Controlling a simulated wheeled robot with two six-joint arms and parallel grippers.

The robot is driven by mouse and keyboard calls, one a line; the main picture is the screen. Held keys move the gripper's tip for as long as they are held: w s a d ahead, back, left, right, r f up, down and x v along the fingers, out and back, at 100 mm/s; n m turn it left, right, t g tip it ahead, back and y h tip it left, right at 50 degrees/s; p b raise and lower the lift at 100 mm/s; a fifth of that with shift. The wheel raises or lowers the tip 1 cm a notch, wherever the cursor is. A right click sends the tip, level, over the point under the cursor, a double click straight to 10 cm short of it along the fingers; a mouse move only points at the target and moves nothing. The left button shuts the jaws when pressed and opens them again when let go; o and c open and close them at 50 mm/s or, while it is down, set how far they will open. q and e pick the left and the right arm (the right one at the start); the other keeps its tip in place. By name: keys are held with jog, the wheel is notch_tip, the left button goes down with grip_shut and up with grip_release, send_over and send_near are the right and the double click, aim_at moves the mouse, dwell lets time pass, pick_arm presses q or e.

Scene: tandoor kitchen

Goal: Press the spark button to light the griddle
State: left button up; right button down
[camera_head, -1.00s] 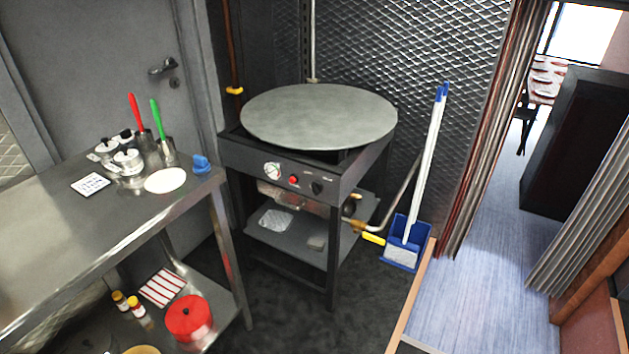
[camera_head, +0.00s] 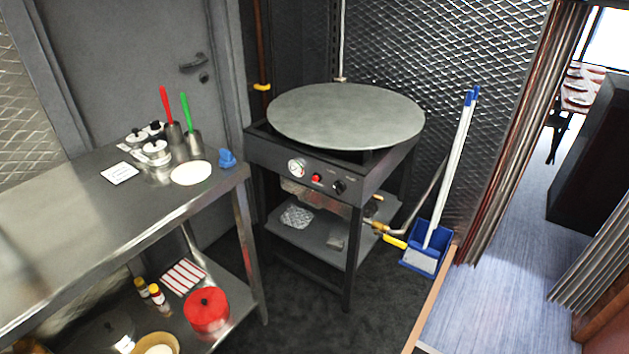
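The griddle (camera_head: 346,114) is a round grey plate on a dark metal stand, right of the middle of the head view. Its front panel (camera_head: 281,168) faces me and carries a white round dial (camera_head: 296,168), a small red button (camera_head: 316,178) and a black knob (camera_head: 339,187). I see no flame; the space under the plate is dark. Neither of my grippers is in view.
A steel table (camera_head: 95,213) stands at the left with jars, utensils and a blue item near its right corner. A red pot (camera_head: 206,309) is on its lower shelf. A blue dustpan (camera_head: 427,256) stands right of the griddle. Dark floor (camera_head: 300,315) before the griddle is clear.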

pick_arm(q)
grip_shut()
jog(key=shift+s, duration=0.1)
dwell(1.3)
